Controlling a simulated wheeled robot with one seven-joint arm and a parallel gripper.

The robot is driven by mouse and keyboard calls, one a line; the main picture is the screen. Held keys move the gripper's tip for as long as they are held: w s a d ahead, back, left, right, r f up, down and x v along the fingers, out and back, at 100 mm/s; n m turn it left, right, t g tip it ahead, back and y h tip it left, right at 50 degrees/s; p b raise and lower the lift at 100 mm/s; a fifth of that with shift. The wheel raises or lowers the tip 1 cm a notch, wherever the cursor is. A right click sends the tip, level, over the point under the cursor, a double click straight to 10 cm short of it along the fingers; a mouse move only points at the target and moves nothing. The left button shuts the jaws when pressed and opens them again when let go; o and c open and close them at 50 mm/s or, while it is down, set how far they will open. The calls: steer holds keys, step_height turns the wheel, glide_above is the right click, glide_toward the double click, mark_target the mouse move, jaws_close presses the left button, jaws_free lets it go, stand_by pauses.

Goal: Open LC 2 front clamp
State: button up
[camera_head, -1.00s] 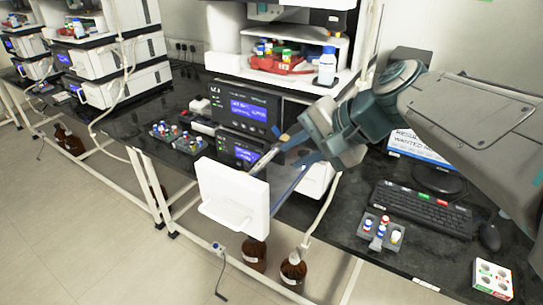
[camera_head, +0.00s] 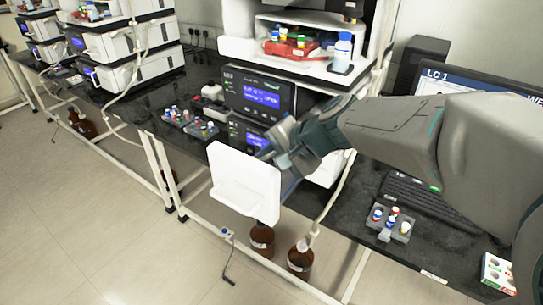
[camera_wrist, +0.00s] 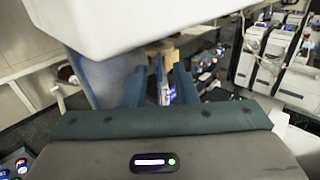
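A white door panel (camera_head: 246,182) stands swung out in front of the middle instrument stack; its large white edge also fills the top of the wrist view (camera_wrist: 150,22). My gripper (camera_head: 278,148) is just behind the panel, at the front of the stack's lower dark unit (camera_head: 243,132). In the wrist view my two blue-grey fingers (camera_wrist: 158,78) are apart, with a slim pale part and a tan piece (camera_wrist: 160,48) showing between and beyond them. I cannot tell whether they touch it. The front clamp itself is not clearly visible; panel and arm hide much of that area.
A dark unit with a lit blue screen (camera_head: 260,96) sits above. Vial trays (camera_head: 190,122) stand on the black bench to the left. A keyboard (camera_head: 420,205) and a small vial rack (camera_head: 390,224) are to the right. Brown bottles (camera_head: 300,260) stand below.

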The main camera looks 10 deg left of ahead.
jaws_close()
steer(key=shift+r+p, duration=0.15)
steer(key=shift+p, duration=0.35)
